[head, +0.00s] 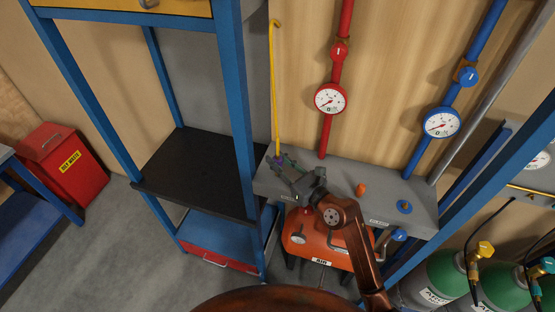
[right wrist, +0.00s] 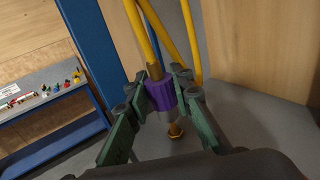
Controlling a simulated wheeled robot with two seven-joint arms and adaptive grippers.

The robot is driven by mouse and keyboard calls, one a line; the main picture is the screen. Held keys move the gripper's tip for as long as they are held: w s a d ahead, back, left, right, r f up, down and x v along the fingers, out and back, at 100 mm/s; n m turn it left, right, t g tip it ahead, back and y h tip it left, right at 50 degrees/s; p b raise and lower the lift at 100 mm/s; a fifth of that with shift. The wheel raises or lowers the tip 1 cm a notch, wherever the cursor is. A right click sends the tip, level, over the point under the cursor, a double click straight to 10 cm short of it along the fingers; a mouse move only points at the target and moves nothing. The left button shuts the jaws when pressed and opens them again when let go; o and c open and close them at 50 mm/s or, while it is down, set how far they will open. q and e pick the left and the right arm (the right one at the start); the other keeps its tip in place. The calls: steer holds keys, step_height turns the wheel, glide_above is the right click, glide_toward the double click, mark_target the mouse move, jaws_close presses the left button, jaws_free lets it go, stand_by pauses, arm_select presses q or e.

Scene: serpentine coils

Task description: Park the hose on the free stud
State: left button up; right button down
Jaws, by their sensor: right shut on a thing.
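The yellow hose (head: 275,90) hangs from a hook high on the wall down to the left end of the grey ledge (head: 335,190). My right gripper (head: 281,163) is shut on the purple collar (right wrist: 163,94) at the hose's lower end. In the right wrist view a brass stud (right wrist: 175,130) stands on the ledge just below the collar's grey tip; I cannot tell if they touch. An orange stud (head: 361,189) and a blue stud (head: 404,206) stand farther right on the ledge, with no hose on them. My left gripper is out of view.
Red and blue pipes with gauges (head: 329,98) (head: 441,122) rise behind the ledge. A blue rack post (head: 238,110) and black shelf (head: 198,172) stand close on the left. An orange air tank (head: 325,240) sits below; green cylinders (head: 447,275) are at lower right.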

steer(key=shift+f+b, duration=0.5)
steer(key=shift+f, duration=0.4)
steer(key=shift+f, duration=0.45)
steer(key=c, duration=1.6)
jaws_free()
steer(key=shift+s+d, duration=0.1)
steer(key=shift+d, duration=0.1)
steer(key=v, duration=1.1)
steer(key=shift+s+d, duration=0.2)
steer(key=shift+s, duration=0.05)
